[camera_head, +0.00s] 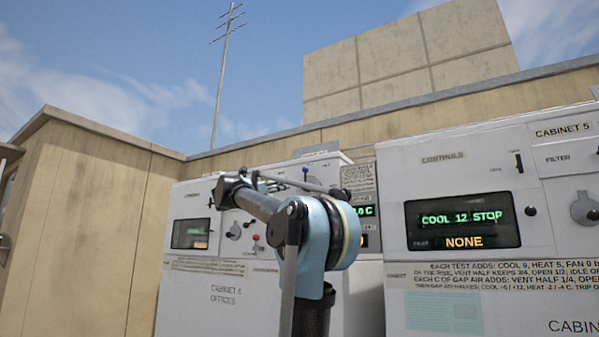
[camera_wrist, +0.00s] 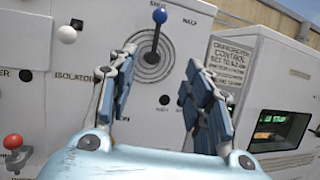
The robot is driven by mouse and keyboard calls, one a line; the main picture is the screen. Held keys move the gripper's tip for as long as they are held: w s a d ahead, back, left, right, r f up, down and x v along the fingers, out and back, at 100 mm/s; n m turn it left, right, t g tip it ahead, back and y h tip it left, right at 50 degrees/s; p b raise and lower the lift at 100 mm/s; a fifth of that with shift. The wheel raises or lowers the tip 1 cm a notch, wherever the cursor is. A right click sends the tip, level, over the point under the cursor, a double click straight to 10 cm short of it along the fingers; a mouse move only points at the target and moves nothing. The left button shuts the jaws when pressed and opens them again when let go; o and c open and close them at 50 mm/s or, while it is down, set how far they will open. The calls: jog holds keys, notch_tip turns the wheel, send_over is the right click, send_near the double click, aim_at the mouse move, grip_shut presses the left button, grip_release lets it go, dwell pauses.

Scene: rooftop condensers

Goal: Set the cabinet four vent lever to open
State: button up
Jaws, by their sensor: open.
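The vent lever, with a blue knob (camera_wrist: 159,15), stands upright on a round ringed plate (camera_wrist: 152,62) on a white cabinet in the wrist view. A label that looks like "HALF" is right of the knob; other lettering near it is blurred. The blue knob also shows in the head view (camera_head: 305,171), above my arm. My gripper (camera_wrist: 160,65) is open and empty, its fingers on either side of the lower plate in the picture. Contact with the lever cannot be told. In the head view my arm hides the gripper and part of the cabinet (camera_head: 225,290), whose number is blurred.
A red-knobbed lever (camera_wrist: 13,142) and an isolator knob (camera_wrist: 66,34) are at the left of the wrist view. A lit display (camera_wrist: 280,130) is at right. Cabinet 5 (camera_head: 430,180), with a "COOL 12 STOP" display (camera_head: 462,225), stands right of my arm.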

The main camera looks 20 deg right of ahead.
jog(key=x, duration=0.6)
jog(key=r+x, duration=0.1)
jog(key=x, duration=1)
jog(key=shift+w+a+r, duration=0.15)
jog(key=shift+w+r, duration=0.15)
jog(key=shift+c, duration=0.2)
grip_shut()
